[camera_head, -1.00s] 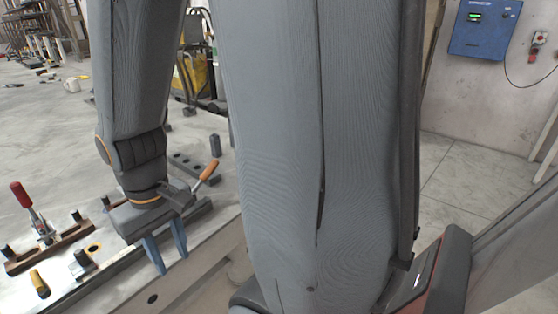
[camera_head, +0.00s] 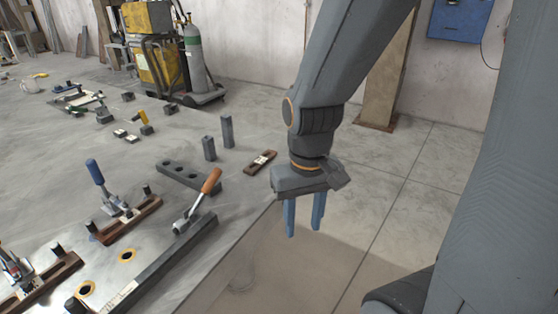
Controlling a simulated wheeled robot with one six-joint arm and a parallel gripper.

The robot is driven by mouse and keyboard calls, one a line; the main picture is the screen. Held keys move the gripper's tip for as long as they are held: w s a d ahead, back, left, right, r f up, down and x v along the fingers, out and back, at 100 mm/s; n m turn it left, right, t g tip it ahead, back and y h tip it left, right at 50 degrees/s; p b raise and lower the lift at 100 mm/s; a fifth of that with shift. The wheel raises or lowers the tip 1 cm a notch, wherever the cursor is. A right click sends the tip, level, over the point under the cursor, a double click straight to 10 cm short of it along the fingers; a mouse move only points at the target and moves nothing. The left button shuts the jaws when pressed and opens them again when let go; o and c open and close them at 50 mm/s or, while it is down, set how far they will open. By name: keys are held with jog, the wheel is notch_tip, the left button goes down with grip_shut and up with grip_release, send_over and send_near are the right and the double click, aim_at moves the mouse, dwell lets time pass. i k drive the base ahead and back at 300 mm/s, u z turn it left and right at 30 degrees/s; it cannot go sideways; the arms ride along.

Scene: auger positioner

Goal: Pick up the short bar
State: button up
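My gripper (camera_head: 304,230) points down with its two blue fingers apart and nothing between them. It hangs to the right of the table's edge, over the floor in the picture. Two short pieces lie flat on the table to its left: a small brown slotted bar (camera_head: 266,157) with a pale middle, close to the edge, and a dark grey bar with several holes (camera_head: 189,177). I cannot tell which of them is the short bar. Both are clear of the gripper.
Two upright grey blocks (camera_head: 227,131) stand behind the bars. A long dark bar (camera_head: 160,268) with an orange-handled clamp (camera_head: 197,203) lies along the near table edge. A blue-handled clamp (camera_head: 97,178) stands left. The grey table (camera_head: 240,215) ends beside my gripper.

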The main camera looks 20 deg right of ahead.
aim_at(260, 162)
jog(key=u, duration=0.1)
jog(key=k, duration=0.5)
jog(key=z, duration=0.95)
jog(key=i, duration=1.2)
jog(key=u, duration=0.55)
jog(key=i, duration=0.45)
jog(key=u, duration=0.5)
